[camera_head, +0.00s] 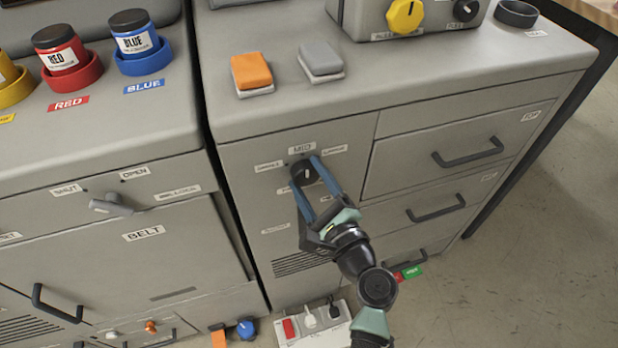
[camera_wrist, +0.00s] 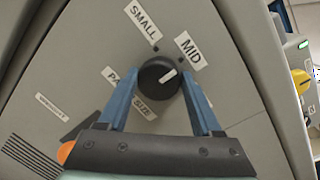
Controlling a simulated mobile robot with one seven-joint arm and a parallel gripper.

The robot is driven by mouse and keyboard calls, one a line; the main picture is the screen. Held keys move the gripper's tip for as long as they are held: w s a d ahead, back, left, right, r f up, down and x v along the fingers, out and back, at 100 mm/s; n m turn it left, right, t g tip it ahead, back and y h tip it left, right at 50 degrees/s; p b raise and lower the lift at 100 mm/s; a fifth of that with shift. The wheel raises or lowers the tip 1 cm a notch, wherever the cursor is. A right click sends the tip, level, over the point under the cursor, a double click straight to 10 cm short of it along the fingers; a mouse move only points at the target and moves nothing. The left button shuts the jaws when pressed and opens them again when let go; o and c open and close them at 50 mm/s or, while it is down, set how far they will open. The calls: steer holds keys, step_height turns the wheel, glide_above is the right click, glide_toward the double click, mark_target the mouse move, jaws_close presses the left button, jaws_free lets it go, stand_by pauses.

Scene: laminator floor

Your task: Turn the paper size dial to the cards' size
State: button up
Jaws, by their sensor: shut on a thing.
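The paper size dial (camera_head: 304,171) is a round black knob on the grey front panel of the right-hand cabinet. In the wrist view the dial (camera_wrist: 155,73) has a white pointer line aimed at the mark by the MID label (camera_wrist: 188,47). A SMALL label (camera_wrist: 142,23) is to the left of MID. My gripper (camera_wrist: 158,79) is shut on the dial, one blue finger on each side. I cannot make out any cards.
Drawers with dark handles (camera_head: 468,152) are right of the dial. An orange block (camera_head: 251,71) and a grey block (camera_head: 320,58) sit on the cabinet top above. A power strip (camera_head: 314,325) lies on the floor below. Open floor is at the right.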

steer(key=n+b, duration=0.1)
steer(key=n, duration=0.2)
steer(key=n+b, duration=0.1)
steer(key=n, duration=0.1)
steer(key=shift+a+f+n+g+h, duration=0.1)
steer(key=shift+f+n+g+h, duration=0.05)
steer(key=shift+n+g+h, duration=0.2)
steer(key=n+b, duration=0.2)
steer(key=n, duration=0.3)
steer(key=shift+h+b, duration=0.35)
steer(key=shift+b, duration=0.05)
steer(key=shift+n, duration=0.25)
steer(key=o, duration=1.4)
steer(key=shift+c, duration=0.2)
steer(key=shift+s, duration=0.15)
steer(key=v, duration=1.2)
steer(key=shift+s+b, duration=0.35)
